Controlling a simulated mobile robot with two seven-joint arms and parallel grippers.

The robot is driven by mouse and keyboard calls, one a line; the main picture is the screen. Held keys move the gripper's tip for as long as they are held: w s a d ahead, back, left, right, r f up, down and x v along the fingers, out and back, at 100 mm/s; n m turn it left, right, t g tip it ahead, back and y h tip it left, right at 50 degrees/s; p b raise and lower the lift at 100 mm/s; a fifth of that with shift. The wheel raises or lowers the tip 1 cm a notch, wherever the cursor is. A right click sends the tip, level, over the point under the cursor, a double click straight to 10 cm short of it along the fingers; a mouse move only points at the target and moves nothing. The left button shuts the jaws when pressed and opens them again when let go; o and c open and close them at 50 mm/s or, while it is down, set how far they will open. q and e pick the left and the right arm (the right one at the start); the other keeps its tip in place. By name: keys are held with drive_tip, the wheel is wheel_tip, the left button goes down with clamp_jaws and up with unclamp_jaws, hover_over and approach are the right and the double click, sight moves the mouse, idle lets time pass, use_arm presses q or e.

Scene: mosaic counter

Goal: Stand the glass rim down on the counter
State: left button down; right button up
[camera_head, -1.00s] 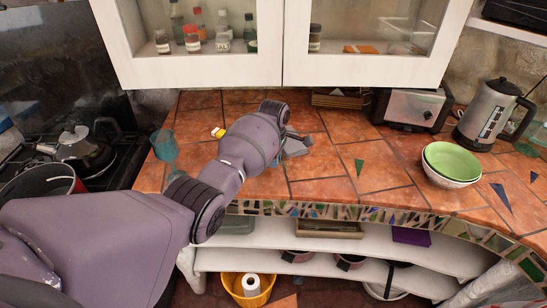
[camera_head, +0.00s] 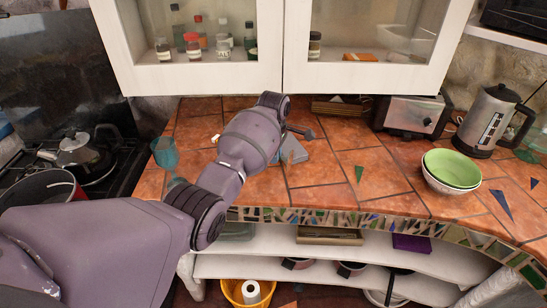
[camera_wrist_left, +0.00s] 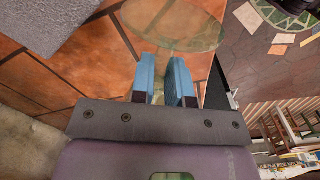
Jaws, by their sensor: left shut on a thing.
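In the left wrist view my left gripper (camera_wrist_left: 163,60) is shut with its two blue fingers on a clear stemmed glass (camera_wrist_left: 172,30). A wide, see-through round end of the glass shows beyond the fingertips, tinted by the tiles behind it. I cannot tell whether this end is the rim or the foot. In the head view my left arm reaches over the tiled counter (camera_head: 335,182), and its forearm and wrist hide most of the gripper and the held glass. My right gripper is not in view.
A teal goblet (camera_head: 164,153) stands at the counter's left end. A grey object (camera_head: 293,150) lies right of my wrist. A toaster (camera_head: 410,112), a kettle (camera_head: 488,118) and stacked bowls (camera_head: 452,168) stand farther right. Cabinets (camera_head: 200,75) hang above. Tiles between wrist and bowls are mostly clear.

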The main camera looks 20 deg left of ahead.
use_arm(q)
drive_tip(key=shift+r, duration=1.15)
